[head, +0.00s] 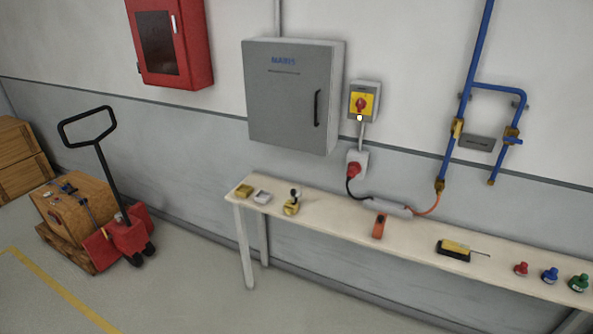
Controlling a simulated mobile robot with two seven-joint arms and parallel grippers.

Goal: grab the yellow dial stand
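What looks like the yellow dial stand (291,208) stands on the left part of the long, narrow table (335,222). It has a small yellow base and a dark and pale upper part, too small to make out in detail. No gripper is in view, so nothing shows touching or holding it.
A yellow block (244,191) and a pale grey piece (262,197) lie left of the stand. An orange device (379,226), a black-and-yellow tool (455,250) and red (521,269), blue (550,275) and green (579,283) items are to its right. A pallet truck (124,237) stands left.

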